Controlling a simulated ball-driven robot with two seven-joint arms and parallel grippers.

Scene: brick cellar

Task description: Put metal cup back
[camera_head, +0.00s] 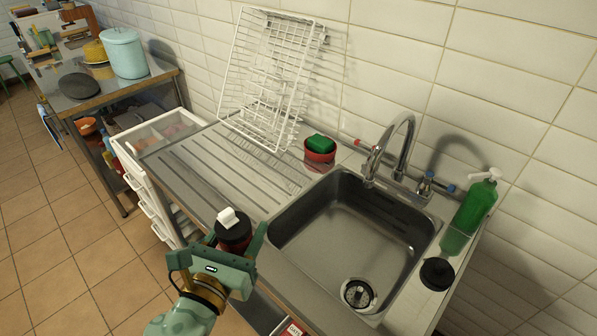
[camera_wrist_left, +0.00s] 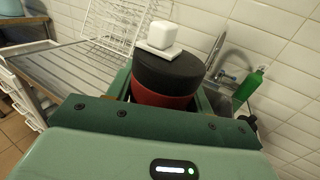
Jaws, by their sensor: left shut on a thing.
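My left gripper (camera_head: 235,240) is in front of the sink's left front corner, above the counter's front edge. It is shut on a dark red cylindrical cup (camera_head: 233,245) with a broad black top; I cannot tell whether it is metal. A small white block (camera_head: 228,217) on a thin white base rests on the black top. In the left wrist view the red cup (camera_wrist_left: 160,97) stands about upright between the green fingers, and the white block (camera_wrist_left: 161,34) sits on it. Its lower part is hidden by the gripper. My right gripper is not in view.
The steel sink (camera_head: 350,225) is empty. A ribbed drainboard (camera_head: 215,165) lies left of it, with a white wire rack (camera_head: 270,85) behind. A red bowl with a green sponge (camera_head: 320,150), a faucet (camera_head: 395,150), a green bottle (camera_head: 476,205) and a black round thing (camera_head: 437,272) surround the sink.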

